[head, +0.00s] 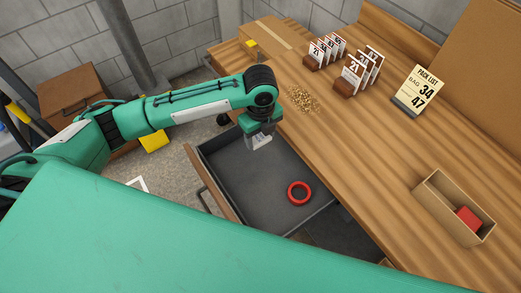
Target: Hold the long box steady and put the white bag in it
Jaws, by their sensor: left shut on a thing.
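The long box (437,199) is an open cardboard box on the right side of the wooden table. A red block (468,219) lies in its right end, and its left end looks empty. My left gripper (261,141) hangs over the open grey drawer, far to the left of the box. It is shut on a small whitish thing, mostly hidden by the fingers. This looks like the white bag, though its shape is unclear. No other white bag shows. My right gripper is not in view, and nothing is seen holding the box.
The open drawer (240,180) holds a red ring (299,193). The table's middle is clear.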

